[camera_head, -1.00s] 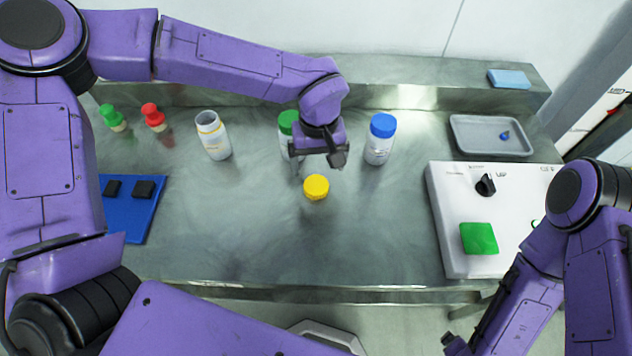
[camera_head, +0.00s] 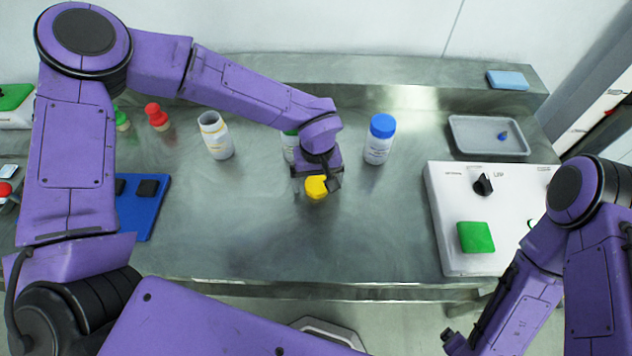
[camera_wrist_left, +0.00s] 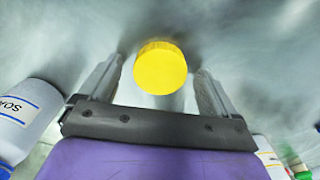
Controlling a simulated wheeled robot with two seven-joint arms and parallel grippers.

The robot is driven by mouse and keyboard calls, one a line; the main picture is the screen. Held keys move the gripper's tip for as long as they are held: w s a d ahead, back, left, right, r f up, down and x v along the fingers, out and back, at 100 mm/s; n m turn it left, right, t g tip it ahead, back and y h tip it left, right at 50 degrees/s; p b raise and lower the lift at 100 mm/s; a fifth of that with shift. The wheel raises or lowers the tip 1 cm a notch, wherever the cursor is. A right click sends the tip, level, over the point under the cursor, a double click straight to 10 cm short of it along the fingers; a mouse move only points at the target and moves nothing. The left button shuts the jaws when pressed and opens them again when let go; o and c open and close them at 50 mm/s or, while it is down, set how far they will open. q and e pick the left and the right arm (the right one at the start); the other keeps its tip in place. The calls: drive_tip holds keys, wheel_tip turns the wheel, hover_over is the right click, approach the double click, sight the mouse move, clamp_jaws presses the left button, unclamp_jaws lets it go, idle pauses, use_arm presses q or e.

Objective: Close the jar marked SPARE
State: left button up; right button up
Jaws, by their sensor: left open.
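A yellow lid (camera_head: 317,188) lies on the steel bench. My left gripper (camera_head: 319,190) is over it. In the left wrist view the yellow lid (camera_wrist_left: 160,68) is between the two open fingers (camera_wrist_left: 157,85), with gaps on both sides. An uncapped white jar with a yellow band (camera_head: 215,137) stands upright at the left; its label is too small to read. A jar with a blue lid (camera_head: 380,140) stands upright to the right of the gripper. A jar with a green lid (camera_head: 291,147) is mostly hidden behind my left wrist. My right gripper (camera_head: 448,340) is low at the right, its jaws unclear.
A white control box with a knob and a green pad (camera_head: 476,237) stands at the right. A grey tray (camera_head: 470,150) is behind it. A blue mat (camera_head: 140,225) and red and green bottles (camera_head: 156,116) are at the left. The bench's front middle is clear.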

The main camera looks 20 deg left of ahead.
use_arm(q)
drive_tip(key=c, duration=1.1)
drive_tip(key=shift+r, duration=0.1)
drive_tip(key=shift+r, duration=0.55)
drive_tip(key=s+a+r, duration=0.2)
drive_tip(key=s+r, duration=0.2)
drive_tip(key=s+a+r+b, duration=0.1)
drive_tip(key=s+a+r, duration=0.1)
drive_tip(key=s+r, duration=0.2)
drive_tip(key=s+a+r, duration=0.3)
drive_tip(key=s, duration=0.1)
drive_tip(key=shift+s+r+b, duration=0.15)
drive_tip(key=shift+r+b, duration=0.2)
drive_tip(key=shift+r, duration=0.05)
use_arm(e)
drive_tip(key=shift+f, duration=0.85)
drive_tip(key=shift+c, duration=0.3)
